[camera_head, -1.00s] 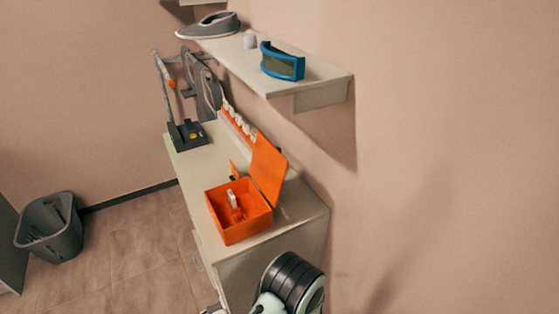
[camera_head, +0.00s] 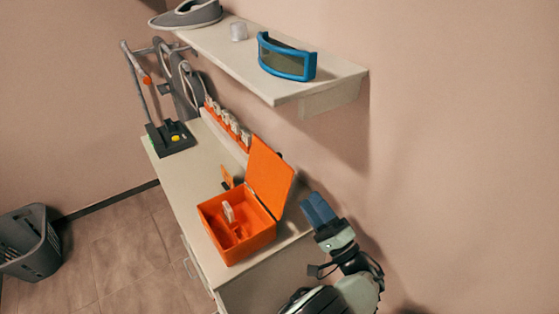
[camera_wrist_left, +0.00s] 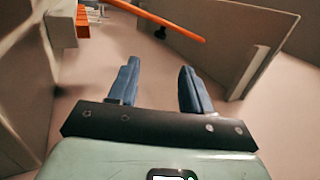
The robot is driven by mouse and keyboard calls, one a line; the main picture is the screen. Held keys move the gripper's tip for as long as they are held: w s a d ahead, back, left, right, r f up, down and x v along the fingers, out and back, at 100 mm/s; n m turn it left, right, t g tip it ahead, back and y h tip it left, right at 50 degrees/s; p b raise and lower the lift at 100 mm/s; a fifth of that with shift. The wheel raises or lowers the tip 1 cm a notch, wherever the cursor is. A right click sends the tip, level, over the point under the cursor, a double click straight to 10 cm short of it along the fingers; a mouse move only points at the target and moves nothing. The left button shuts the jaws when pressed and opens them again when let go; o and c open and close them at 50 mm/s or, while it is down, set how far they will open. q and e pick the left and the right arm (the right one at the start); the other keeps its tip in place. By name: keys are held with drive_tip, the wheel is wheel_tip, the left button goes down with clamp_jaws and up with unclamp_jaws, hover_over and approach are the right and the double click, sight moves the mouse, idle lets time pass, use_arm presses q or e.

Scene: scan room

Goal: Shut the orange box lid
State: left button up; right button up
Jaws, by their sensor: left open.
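The orange box (camera_head: 237,240) stands on the near part of the cabinet top. Its orange lid (camera_head: 270,177) is raised, standing up from the box's right side. A white and orange item (camera_head: 229,213) shows inside the box. My left gripper (camera_head: 318,207), with blue fingers, is right of the lid and apart from it in the head view. In the left wrist view its two fingers (camera_wrist_left: 160,82) are spread with nothing between them. A thin orange edge (camera_wrist_left: 160,22), probably the lid's, crosses beyond the fingertips. My right gripper is not in view.
The cabinet top (camera_head: 185,180) is clear left of the box. An orange rack of white items (camera_head: 228,122) stands behind it along the wall. A wall shelf (camera_head: 225,55) above holds blue goggles (camera_head: 287,58). A grey basket (camera_head: 30,243) stands on the floor.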

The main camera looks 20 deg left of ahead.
sight(270, 175)
use_arm(q)
drive_tip(key=p+x, duration=0.2)
drive_tip(key=x, duration=1)
drive_tip(key=shift+a+r+p, duration=0.2)
drive_tip(key=shift+p, duration=0.1)
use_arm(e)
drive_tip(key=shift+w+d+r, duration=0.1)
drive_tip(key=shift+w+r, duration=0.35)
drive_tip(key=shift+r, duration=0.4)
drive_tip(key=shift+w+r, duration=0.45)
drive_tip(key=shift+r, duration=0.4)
use_arm(q)
drive_tip(key=shift+c, duration=0.3)
clamp_jaws()
